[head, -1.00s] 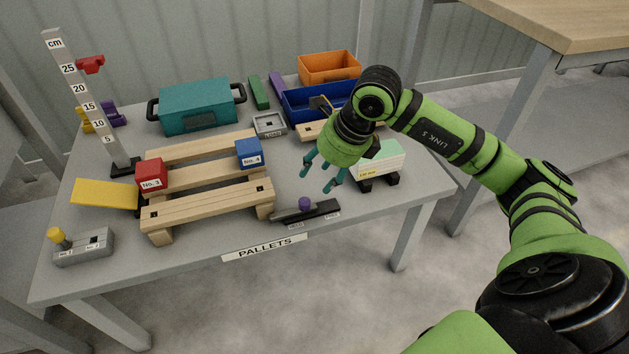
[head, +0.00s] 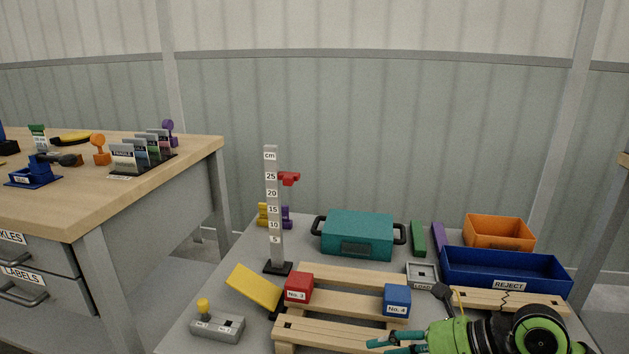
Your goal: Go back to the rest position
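My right gripper (head: 378,347) shows at the bottom edge, right of centre, its two teal fingers pointing left and apart with nothing between them. It is in front of the blue No. 4 block (head: 397,301) in the picture; I cannot tell its height above the table. The No. 4 block and the red No. 3 block (head: 299,288) sit on the wooden pallet (head: 345,303). My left gripper is not in view.
A height gauge (head: 274,210) with a red slider stands behind the pallet's left end. A teal case (head: 358,235), a blue REJECT bin (head: 505,272) and an orange bin (head: 499,232) stand at the back. A wooden-topped bench (head: 75,210) is at left.

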